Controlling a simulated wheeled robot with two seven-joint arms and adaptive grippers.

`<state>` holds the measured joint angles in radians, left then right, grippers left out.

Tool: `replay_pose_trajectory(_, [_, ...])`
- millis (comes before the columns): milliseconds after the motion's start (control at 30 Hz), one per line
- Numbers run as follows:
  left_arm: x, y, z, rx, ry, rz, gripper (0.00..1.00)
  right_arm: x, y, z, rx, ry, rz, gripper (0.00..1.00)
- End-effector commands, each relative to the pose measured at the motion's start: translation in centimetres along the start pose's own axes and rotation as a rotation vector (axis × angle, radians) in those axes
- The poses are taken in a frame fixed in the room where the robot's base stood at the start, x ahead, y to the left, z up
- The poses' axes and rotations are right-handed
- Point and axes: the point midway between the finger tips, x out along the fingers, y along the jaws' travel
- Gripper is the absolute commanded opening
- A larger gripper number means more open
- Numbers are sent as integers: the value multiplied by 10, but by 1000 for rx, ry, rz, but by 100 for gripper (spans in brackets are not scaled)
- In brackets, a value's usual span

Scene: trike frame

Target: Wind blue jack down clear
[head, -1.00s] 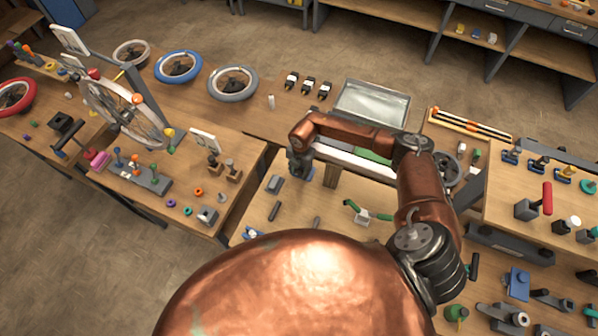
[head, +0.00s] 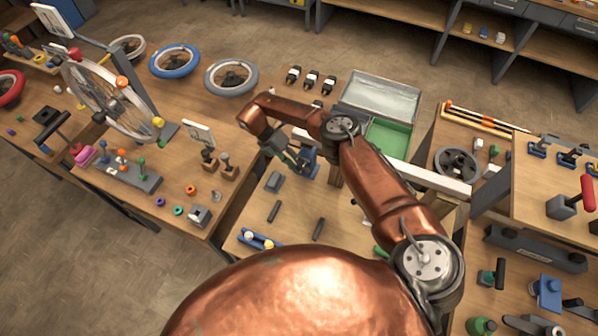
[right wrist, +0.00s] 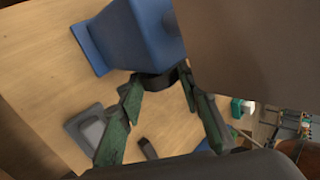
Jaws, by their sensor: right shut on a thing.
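The blue jack (head: 312,158) stands on the table under the left end of a pale bar (head: 430,178), beside a wooden post. My right gripper (head: 301,161) is at the jack, its arm reaching over the bar from the right. In the right wrist view the jack's blue body (right wrist: 140,35) fills the top. My right gripper's green-dark fingers (right wrist: 163,84) are shut on a dark round collar or knob (right wrist: 163,82) of the jack. Whether the jack's top touches the bar is hidden. My left gripper is not in view.
A grey block (head: 274,181) and dark handles (head: 319,229) lie on the table near the jack. A green-floored tray (head: 390,137) is behind the bar. A spoked wheel in a stand (head: 105,98) is at the left. Bare wood lies in front of the jack.

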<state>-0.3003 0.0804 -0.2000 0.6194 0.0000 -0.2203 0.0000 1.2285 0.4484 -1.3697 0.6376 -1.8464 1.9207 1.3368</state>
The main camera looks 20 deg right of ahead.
Motion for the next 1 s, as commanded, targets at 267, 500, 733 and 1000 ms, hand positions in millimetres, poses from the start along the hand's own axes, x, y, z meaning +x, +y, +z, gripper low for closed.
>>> replay_pose_trajectory(267, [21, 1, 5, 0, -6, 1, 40, -1, 4, -1, -1, -11, -107, 8])
replay_pose_trajectory(500, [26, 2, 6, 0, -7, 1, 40, -2, 3, -1, -3, -13, -144, 8])
replay_pose_trajectory(733, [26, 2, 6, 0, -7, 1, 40, -2, 2, -1, -4, -12, -149, 8])
replay_pose_trajectory(1000, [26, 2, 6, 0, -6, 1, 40, -2, 2, -1, -4, -12, -149, 38])
